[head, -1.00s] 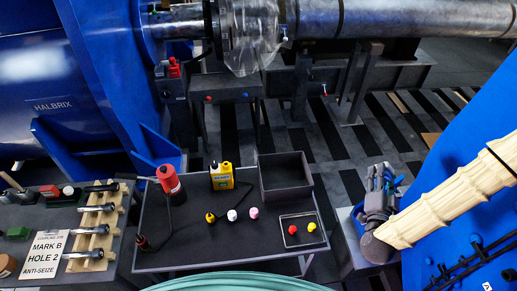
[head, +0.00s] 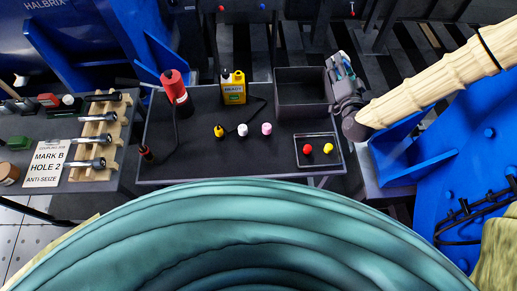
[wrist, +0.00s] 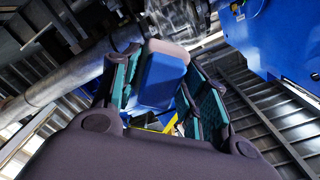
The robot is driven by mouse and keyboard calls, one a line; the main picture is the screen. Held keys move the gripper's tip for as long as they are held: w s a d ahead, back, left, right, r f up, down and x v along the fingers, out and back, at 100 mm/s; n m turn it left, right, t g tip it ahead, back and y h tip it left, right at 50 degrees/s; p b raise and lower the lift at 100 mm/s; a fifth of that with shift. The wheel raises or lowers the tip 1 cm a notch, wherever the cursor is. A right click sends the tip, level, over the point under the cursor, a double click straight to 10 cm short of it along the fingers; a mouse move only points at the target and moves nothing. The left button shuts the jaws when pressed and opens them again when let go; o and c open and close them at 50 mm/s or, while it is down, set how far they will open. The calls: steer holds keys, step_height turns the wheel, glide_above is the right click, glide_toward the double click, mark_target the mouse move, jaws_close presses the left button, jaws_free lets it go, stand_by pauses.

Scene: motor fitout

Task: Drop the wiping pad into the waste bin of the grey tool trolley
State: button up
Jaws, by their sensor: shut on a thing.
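The wiping pad (wrist: 162,78) is a blue block with a pale edge in the wrist view. My gripper (wrist: 158,88) is shut on it, with a teal-lined finger on each side. In the head view my gripper (head: 341,68) is just right of the waste bin, near its back right corner; the pad is mostly hidden there. The waste bin (head: 302,112) is a dark, open-topped box at the back right of the grey tool trolley (head: 205,158). It looks empty from here.
On the trolley stand a red bottle (head: 176,86), a yellow container (head: 233,88), several small coloured knobs and a small tray (head: 318,162) with a red and a yellow one. A blue structure (head: 470,150) is close on the right. A bench with tools is at left.

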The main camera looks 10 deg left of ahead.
steer(key=w+a+f+n+g+y+b, duration=0.1)
steer(key=w+a+f+y+b, duration=0.1)
steer(key=f+b, duration=0.4)
steer(key=w+a+f+n+g+y+b, duration=0.1)
steer(key=w+a+f+n+y+b, duration=0.1)
steer(key=a+f+b, duration=0.3)
steer(key=shift+w+a+f+b, duration=0.15)
steer(key=shift+w+f+b, duration=0.45)
steer(key=shift+w, duration=0.25)
steer(key=shift+r, duration=0.15)
steer(key=o, duration=1)
steer(key=shift+o, duration=0.2)
steer(key=v, duration=1.2)
